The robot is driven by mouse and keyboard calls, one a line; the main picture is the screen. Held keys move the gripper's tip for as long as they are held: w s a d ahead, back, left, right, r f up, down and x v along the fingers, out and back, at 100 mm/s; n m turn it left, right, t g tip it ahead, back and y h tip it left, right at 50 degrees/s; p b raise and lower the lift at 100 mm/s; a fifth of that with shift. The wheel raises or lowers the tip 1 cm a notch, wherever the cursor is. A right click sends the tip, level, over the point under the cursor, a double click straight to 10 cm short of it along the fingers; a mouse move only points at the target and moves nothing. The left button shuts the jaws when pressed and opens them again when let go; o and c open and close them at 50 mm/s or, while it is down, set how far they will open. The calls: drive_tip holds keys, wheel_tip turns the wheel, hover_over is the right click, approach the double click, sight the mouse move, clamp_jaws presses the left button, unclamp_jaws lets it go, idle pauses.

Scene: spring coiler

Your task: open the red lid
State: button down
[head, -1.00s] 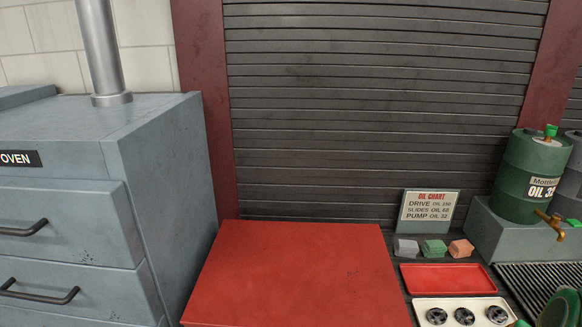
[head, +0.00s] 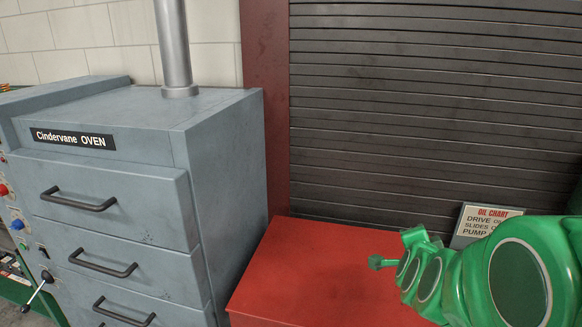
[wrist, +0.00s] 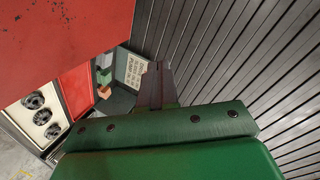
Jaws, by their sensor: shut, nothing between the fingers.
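The red lid (head: 315,272) is the flat top of a low red box between the blue-grey oven and the slatted shutter. It lies flat and looks closed; its right part is hidden behind my green arm. In the wrist view a red panel (wrist: 60,35) with dark specks fills the upper left. My gripper (wrist: 155,78) shows there with its dark fingers together and nothing between them. The fingers are to the right of the red panel, in front of the shutter, with no visible contact with the panel.
The oven (head: 150,180) with handled drawers stands close left of the red box. The dark shutter (head: 430,110) rises behind it. An oil chart sign (head: 480,222) is partly covered by my arm.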

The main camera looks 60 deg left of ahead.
drive_tip(key=s+a+r+m+t+y, duration=0.3)
drive_tip(key=s+a+t+y, duration=0.25)
drive_tip(key=s+a, duration=1.15)
drive_tip(key=s+a+r+m+y, duration=0.1)
drive_tip(key=s+a+m+y, duration=0.15)
drive_tip(key=s, duration=0.75)
drive_tip(key=w+a+r+t, duration=0.1)
drive_tip(key=w+a+r, duration=0.6)
drive_tip(key=w+a, duration=0.2)
drive_tip(key=shift+n, duration=0.35)
drive_tip(key=shift+d, duration=0.1)
wheel_tip(320, 180, down, 14)
idle(0.8)
drive_tip(key=shift+w, duration=0.1)
